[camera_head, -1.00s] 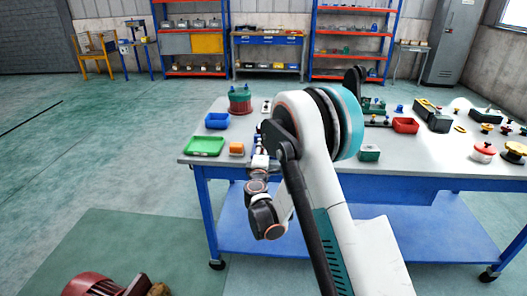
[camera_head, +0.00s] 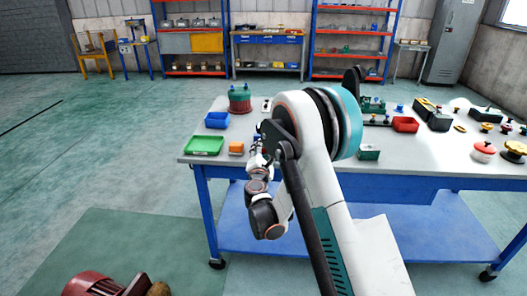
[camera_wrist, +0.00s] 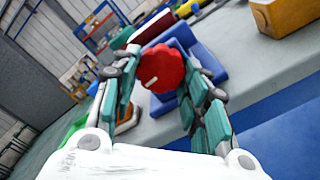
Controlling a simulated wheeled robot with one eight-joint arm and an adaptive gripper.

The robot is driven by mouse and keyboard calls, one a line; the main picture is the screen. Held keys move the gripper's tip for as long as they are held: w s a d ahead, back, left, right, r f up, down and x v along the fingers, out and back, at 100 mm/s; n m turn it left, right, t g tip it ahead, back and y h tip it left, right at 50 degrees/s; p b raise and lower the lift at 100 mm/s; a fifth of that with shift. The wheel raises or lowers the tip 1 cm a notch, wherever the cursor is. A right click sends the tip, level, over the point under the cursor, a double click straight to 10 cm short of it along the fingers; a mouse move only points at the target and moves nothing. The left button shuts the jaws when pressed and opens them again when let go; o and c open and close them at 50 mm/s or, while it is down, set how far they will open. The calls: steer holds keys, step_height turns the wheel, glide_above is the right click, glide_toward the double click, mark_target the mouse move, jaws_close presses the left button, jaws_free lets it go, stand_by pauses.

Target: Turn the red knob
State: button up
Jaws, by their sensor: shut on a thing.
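The red knob (camera_wrist: 162,69) is round with a scalloped rim and a small pale mark on its face. It sits in front of a blue block-like base (camera_wrist: 208,60) on the grey table. My gripper (camera_wrist: 160,84) has its two green-and-grey fingers closed on opposite sides of the knob. In the head view my gripper (camera_head: 257,150) is low over the table's near edge, beside the orange block (camera_head: 236,148). I cannot make out the knob in the head view; my arm covers much of that spot.
The table (camera_head: 420,165) holds a green tray (camera_head: 203,145), a blue bin (camera_head: 217,120), a green-and-red drum (camera_head: 240,98) and a red bin (camera_head: 405,124). Several knobs and housings stand at its right. In the wrist view a yellow block (camera_wrist: 285,14) lies near the base.

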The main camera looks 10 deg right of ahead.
steer(key=shift+o, duration=0.2)
steer(key=shift+a+f, duration=0.1)
steer(key=o, duration=1)
steer(key=shift+o, duration=0.2)
steer(key=v, duration=0.7)
steer(key=shift+s, duration=0.25)
